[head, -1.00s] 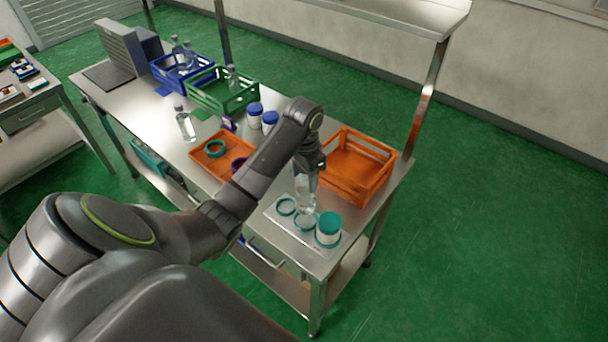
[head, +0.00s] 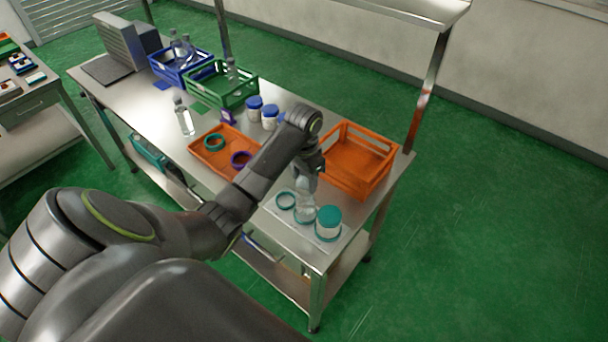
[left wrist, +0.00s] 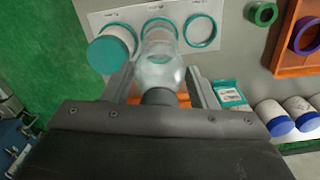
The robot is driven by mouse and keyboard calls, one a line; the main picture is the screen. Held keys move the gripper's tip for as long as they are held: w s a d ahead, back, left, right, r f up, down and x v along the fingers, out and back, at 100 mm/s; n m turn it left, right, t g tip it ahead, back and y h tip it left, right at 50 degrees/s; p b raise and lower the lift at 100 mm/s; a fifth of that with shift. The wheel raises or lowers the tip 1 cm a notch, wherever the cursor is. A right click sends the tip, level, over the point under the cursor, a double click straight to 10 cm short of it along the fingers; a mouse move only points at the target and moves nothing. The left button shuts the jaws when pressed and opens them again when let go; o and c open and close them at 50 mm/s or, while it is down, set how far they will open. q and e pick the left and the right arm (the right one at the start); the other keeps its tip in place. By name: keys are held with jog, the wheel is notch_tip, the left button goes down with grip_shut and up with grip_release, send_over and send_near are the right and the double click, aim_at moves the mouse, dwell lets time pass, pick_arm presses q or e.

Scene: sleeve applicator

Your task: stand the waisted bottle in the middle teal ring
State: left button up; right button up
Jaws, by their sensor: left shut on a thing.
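The clear waisted bottle (head: 305,204) is upright at the middle teal ring (head: 304,220) on a white card at the table's near right end. My left gripper (head: 309,172) is shut on its upper part from above. In the left wrist view the bottle (left wrist: 160,66) shows between the fingers, its base over the middle ring (left wrist: 160,24). I cannot tell whether the base touches the card. An empty teal ring (head: 285,201) is on one side; a teal-lidded white jar (head: 328,221) stands in the ring on the other side. My right gripper is not in view.
An orange crate (head: 358,162) stands just behind the card. An orange tray (head: 222,150) with a teal ring and a purple ring lies to the left. Blue-lidded jars (head: 254,108), another clear bottle (head: 184,118), a green crate (head: 222,90) and a blue crate (head: 180,68) are farther off.

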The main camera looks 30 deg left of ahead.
pick_arm(q)
jog(key=shift+f+b, duration=0.55)
jog(key=shift+f, duration=1.2)
jog(key=o, duration=2.2)
jog(key=shift+c, duration=0.2)
